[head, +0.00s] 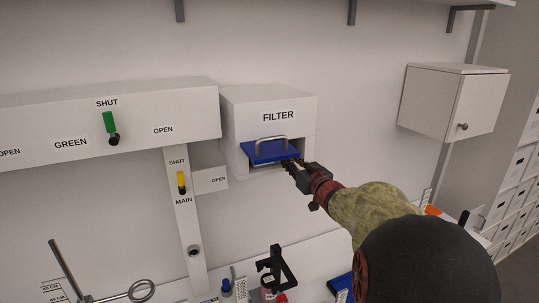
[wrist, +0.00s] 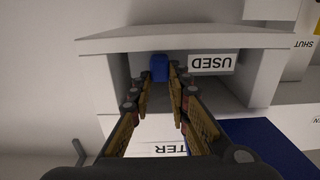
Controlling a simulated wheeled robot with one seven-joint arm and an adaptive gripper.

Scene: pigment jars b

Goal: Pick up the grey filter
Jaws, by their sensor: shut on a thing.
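No grey filter can be made out in either view. The white filter housing (head: 270,100), labelled FILTER, is on the wall, with a blue panel (head: 262,155) with a metal handle sticking out at its front. My gripper (head: 291,163) is at the housing's opening, beside and below the blue panel. In the wrist view, which is upside down, my gripper (wrist: 160,78) reaches into the housing (wrist: 264,84), its fingertips closed about a small blue piece (wrist: 159,66). A USED label (wrist: 211,63) is beside that piece. What the blue piece belongs to is hidden.
A white box with a green lever (head: 109,123) and a post with a yellow lever (head: 181,180) are left of the housing. A wall cabinet (head: 450,100) is at the right. Below, the bench holds a black stand (head: 280,265) and a metal ring (head: 141,290).

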